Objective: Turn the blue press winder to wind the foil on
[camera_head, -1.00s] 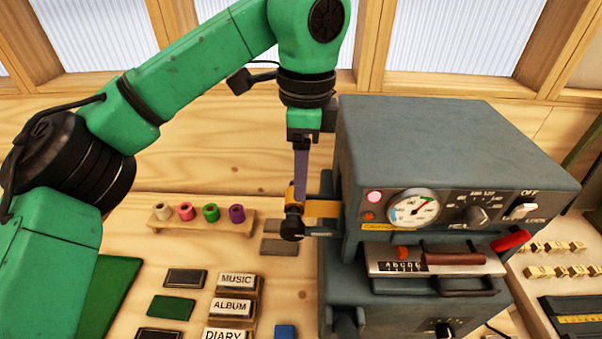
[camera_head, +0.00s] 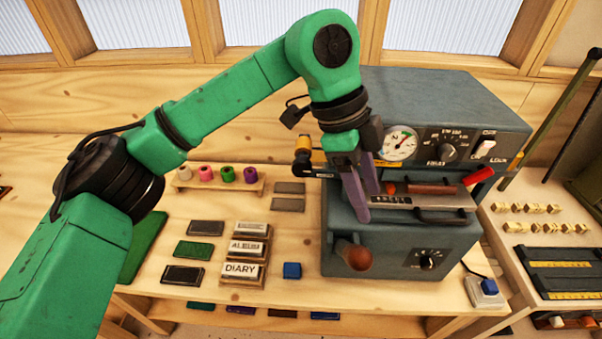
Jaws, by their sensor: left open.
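The blue-grey press (camera_head: 450,92) stands on the bench at the right. Its winder (camera_head: 303,166), with a dark knob and a gold foil roll (camera_head: 318,158), sticks out from its left side, partly hidden behind my left wrist. My left gripper (camera_head: 366,204) hangs in front of the press, to the right of the winder and apart from it. Its two purple fingers are spread and hold nothing visible. They cover part of the press front and the left end of the lettered type holder (camera_head: 420,200). My right gripper is out of view.
Several foil rolls (camera_head: 227,175) stand on a wooden rack at the left. Labelled blocks (camera_head: 241,270), small dark pads and a blue block (camera_head: 292,270) lie in front. A brown-knobbed handle (camera_head: 355,256) juts from the press's lower front. A side tray (camera_head: 540,250) is at right.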

